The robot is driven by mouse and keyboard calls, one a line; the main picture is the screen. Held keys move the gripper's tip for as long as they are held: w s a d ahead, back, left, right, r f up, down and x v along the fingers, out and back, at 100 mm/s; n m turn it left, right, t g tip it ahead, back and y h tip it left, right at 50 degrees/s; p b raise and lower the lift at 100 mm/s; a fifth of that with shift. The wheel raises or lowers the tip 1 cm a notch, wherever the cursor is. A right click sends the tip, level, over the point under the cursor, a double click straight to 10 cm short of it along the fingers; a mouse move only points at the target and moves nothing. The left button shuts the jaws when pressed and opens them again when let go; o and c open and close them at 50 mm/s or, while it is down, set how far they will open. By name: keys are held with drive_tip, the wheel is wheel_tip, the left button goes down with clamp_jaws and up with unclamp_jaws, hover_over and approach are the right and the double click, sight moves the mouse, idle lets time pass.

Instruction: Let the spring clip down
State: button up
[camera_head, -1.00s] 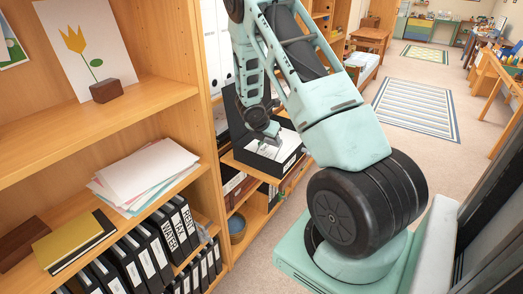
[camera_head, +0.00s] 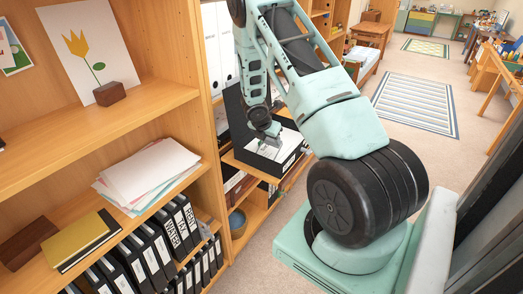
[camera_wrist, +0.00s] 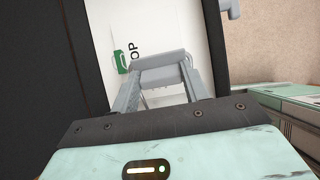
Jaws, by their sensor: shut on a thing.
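A black box file (camera_head: 291,156) stands on a low shelf with its dark lid (camera_head: 236,112) raised. White paper (camera_head: 268,150) lies inside. In the wrist view the paper (camera_wrist: 124,30) shows a green mark and the letters "OP". The grey spring clip (camera_wrist: 160,66) is a pale bar above the paper. My gripper (camera_wrist: 161,78) is shut on the clip; its fingers reach over the paper. In the head view my gripper (camera_head: 273,134) is over the open box, and its fingertips are too small there to show the grip clearly.
The wooden bookcase (camera_head: 160,105) at left holds loose papers (camera_head: 148,172), a yellow book (camera_head: 75,240) and black binders (camera_head: 150,255). A blue bowl (camera_head: 236,222) sits below the box file. Carpet with a striped rug (camera_head: 415,103) is clear beyond.

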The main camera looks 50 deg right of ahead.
drive_tip(key=shift+d+y+p, duration=0.15)
drive_tip(key=shift+y+p, duration=0.15)
drive_tip(key=shift+p, duration=1.1)
drive_tip(key=shift+f, duration=0.2)
drive_tip(key=shift+d+r+p, duration=0.1)
drive_tip(key=shift+p, duration=0.85)
drive_tip(key=shift+w+d+f+y+p, duration=0.1)
drive_tip(key=shift+d+f+y+p, duration=0.55)
drive_tip(key=shift+p, duration=3.9)
drive_tip(key=shift+a+r+y, duration=0.1)
drive_tip(key=shift+a+y, duration=0.05)
drive_tip(key=shift+y, duration=0.1)
drive_tip(key=shift+d+f+y, duration=0.35)
drive_tip(key=shift+f+y, duration=0.15)
drive_tip(key=shift+y, duration=0.2)
